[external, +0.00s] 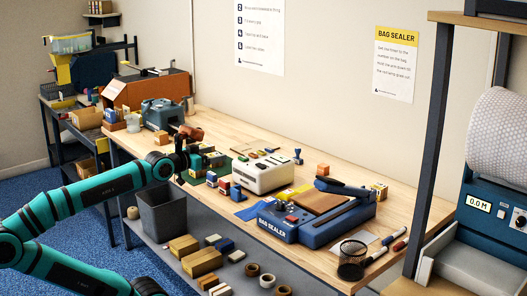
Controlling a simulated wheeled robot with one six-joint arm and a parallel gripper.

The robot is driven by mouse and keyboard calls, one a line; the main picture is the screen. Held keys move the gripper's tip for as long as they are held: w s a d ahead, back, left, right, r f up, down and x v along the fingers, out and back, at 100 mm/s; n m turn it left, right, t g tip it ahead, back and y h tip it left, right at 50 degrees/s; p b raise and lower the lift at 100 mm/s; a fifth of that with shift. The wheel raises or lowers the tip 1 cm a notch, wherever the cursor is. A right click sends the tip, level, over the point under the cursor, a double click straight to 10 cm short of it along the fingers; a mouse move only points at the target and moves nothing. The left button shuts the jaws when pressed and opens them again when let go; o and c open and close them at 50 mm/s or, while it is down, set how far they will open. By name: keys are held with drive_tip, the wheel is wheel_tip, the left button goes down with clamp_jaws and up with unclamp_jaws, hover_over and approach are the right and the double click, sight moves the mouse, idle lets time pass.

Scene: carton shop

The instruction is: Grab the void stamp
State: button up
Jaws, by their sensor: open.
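My gripper (181,164) is open above the left half of the wooden workbench (345,205), close to the dark green mat. It is small and dark here, and I see nothing held in it. Several small blocky items with red, white and blue parts, perhaps stamps (224,186), stand to its right, apart from it, at the bench's front edge. A small dark blue upright item (298,156) stands farther back, right of the cream machine. No label is readable on any of these, so I cannot tell which is the void stamp.
A cream machine (262,177) and a blue bag sealer (318,220) fill the middle and right of the bench. A black mesh cup (352,262) and markers lie at the front right. Boxes stand behind my gripper. A grey bin (163,215) stands below.

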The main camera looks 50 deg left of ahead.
drive_tip(key=w+a+r+g, duration=0.2)
drive_tip(key=w+r+g, duration=0.15)
drive_tip(key=w, duration=0.85)
drive_tip(key=g, duration=0.9)
hover_over(297, 156)
drive_tip(key=s, duration=0.7)
wheel_tip(297, 156, down, 9)
drive_tip(key=x, duration=1.7)
drive_tip(key=shift+w+a+r, duration=0.1)
drive_tip(key=shift+w+a, duration=0.05)
drive_tip(key=c, duration=1.1)
drive_tip(key=shift+r, duration=0.15)
